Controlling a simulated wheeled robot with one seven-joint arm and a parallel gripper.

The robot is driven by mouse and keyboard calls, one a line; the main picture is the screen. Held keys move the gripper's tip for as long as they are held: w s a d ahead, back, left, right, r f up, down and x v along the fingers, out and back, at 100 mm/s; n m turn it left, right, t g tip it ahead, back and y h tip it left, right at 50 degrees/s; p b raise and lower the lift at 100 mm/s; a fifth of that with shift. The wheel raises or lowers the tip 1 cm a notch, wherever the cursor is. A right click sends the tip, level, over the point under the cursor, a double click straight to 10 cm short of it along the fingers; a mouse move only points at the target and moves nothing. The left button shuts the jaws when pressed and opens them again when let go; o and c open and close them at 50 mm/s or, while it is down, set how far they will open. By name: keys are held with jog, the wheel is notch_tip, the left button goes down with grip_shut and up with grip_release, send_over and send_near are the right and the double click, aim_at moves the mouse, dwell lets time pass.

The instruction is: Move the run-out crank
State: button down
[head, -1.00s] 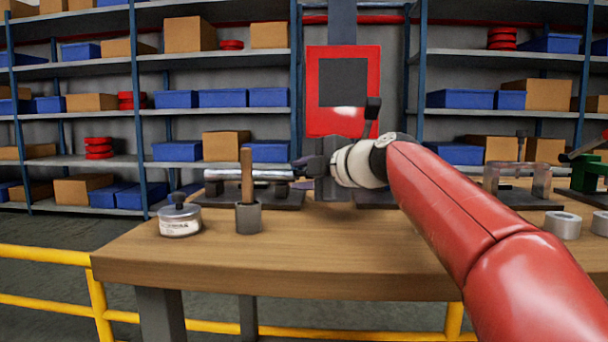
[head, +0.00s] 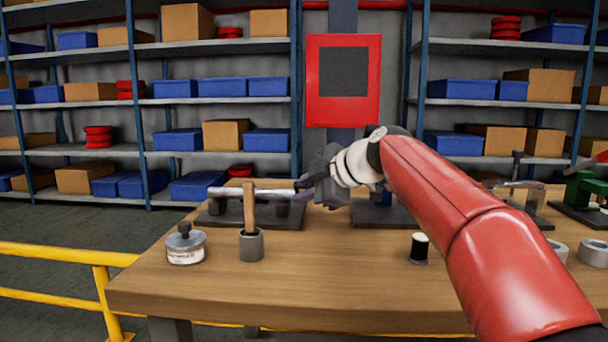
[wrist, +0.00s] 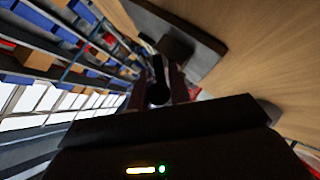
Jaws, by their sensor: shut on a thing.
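A pale metal shaft (head: 235,191) lies level across supports on a dark plate (head: 212,219) at the back left of the bench. My gripper (head: 306,187) is at its right end, partly hidden by my wrist. In the wrist view my two fingers (wrist: 157,80) stand on either side of a dark, rounded piece (wrist: 158,92) and are shut on it. It appears to be the handle of the run-out crank. The rest of the crank cannot be made out behind my gripper.
A wooden-handled tool in a grey cup (head: 251,246) and a lidded tin (head: 186,248) stand at the front left. A small black pot (head: 419,249) stands right of centre. Grey rings (head: 593,251) and a green vise (head: 582,190) are at the right. The bench's front middle is clear.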

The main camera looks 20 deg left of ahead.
dwell(0.3)
jog(key=c, duration=1.3)
grip_release()
jog(key=shift+d, duration=0.1)
jog(key=shift+d+r, duration=0.15)
jog(key=shift+d, duration=0.1)
jog(key=s+d+b, duration=0.1)
jog(key=s+d, duration=0.1)
jog(key=d, duration=0.2)
jog(key=s+d+b, duration=0.1)
jog(key=d, duration=0.3)
jog(key=s+d+r+b, duration=0.1)
jog(key=s+d+b, duration=0.1)
jog(key=d, duration=0.3)
jog(key=shift+s, duration=0.3)
